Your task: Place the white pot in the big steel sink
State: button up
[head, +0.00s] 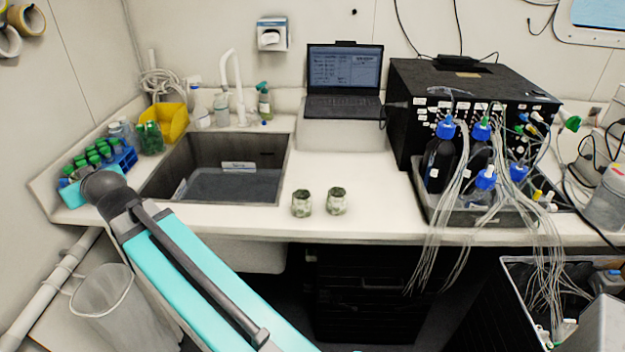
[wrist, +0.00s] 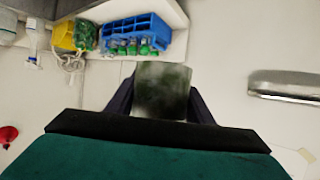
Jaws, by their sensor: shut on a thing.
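In the wrist view my gripper (wrist: 160,105) is shut on the white pot (wrist: 162,90), which looks pale with dark green mottling. The pot sits between the two dark fingers, and its underside is not clear. In the head view neither my gripper nor the held pot can be made out; my arm reaches to the left end of the counter. The big steel sink (head: 183,150) is set in the counter to the right of my arm's end. A pale label or card stands against its back wall, and part of its front left is hard to see.
Two similar mottled pots (head: 319,203) stand on the counter right of the sink. A blue rack (head: 124,157) of green-capped tubes and a yellow bin (head: 172,123) stand left of it. A tap (head: 236,85) rises behind the sink. A laptop (head: 343,75) stands farther right.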

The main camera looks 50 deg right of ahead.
jog(key=shift+s+d+r, duration=0.1)
jog(key=shift+d, duration=0.1)
jog(key=s+d+f+m+h, duration=0.1)
jog(key=s+d+f+h, duration=0.15)
jog(key=d, duration=1.05)
jog(key=s+d+f+m+h+b, duration=0.1)
jog(key=s+d+f+m, duration=0.15)
jog(key=d, duration=1.05)
jog(key=s+d+f+m+h, duration=0.1)
jog(key=s+d, duration=0.2)
jog(key=d, duration=1.1)
jog(key=s+d+f+m+g+h, duration=0.1)
jog(key=s+d+f+m+h, duration=0.1)
jog(key=s+d, duration=1.2)
jog(key=s+d+f+m+g+h, duration=0.2)
jog(key=s+d+h, duration=0.1)
jog(key=s+d, duration=1.2)
jog(key=shift+d+f+b, duration=0.2)
jog(key=shift+d+b, duration=0.25)
jog(key=shift+d, duration=0.3)
